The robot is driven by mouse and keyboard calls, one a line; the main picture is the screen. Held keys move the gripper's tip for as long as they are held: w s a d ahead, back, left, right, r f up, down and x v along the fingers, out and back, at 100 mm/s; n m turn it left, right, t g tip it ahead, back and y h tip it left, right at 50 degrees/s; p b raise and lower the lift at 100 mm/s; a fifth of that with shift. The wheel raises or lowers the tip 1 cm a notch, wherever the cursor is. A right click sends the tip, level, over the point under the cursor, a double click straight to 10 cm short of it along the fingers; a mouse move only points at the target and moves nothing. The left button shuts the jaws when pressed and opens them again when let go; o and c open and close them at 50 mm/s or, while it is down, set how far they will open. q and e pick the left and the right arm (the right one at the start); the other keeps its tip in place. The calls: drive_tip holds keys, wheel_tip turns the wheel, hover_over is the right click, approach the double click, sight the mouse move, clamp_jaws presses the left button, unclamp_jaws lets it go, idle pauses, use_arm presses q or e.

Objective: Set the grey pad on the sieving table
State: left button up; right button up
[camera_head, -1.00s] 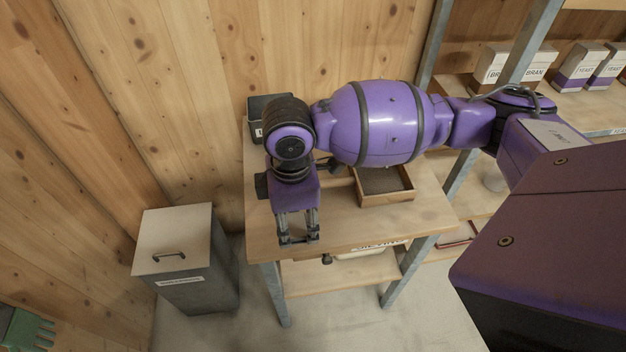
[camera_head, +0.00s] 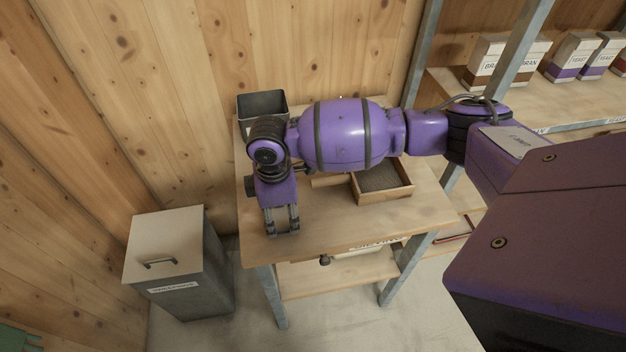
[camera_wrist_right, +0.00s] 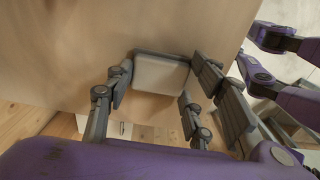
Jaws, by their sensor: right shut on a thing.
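My right gripper (camera_head: 282,232) hangs above the front left part of the sieving table (camera_head: 330,225), fingers pointing down. In the right wrist view, its fingers (camera_wrist_right: 162,78) are closed on the sides of a pale grey block with a darker rim, the grey pad (camera_wrist_right: 160,76). In the head view the pad is hard to make out between the fingers. I cannot tell whether it touches the tabletop. My left gripper is not identifiable in the frames.
A wooden sieve tray (camera_head: 384,196) lies on the table right of the gripper. A dark open bin (camera_head: 262,100) stands at the table's back left. A lidded grey bin (camera_head: 180,285) stands on the floor to the left. The table's front middle is clear.

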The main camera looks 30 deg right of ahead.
sight(280, 217)
drive_tip(key=shift+r, duration=0.15)
drive_tip(key=o, duration=1)
drive_tip(key=shift+w, duration=0.1)
wheel_tip(280, 217, up, 12)
drive_tip(key=shift+r+p, duration=0.1)
drive_tip(key=shift+p, duration=0.4)
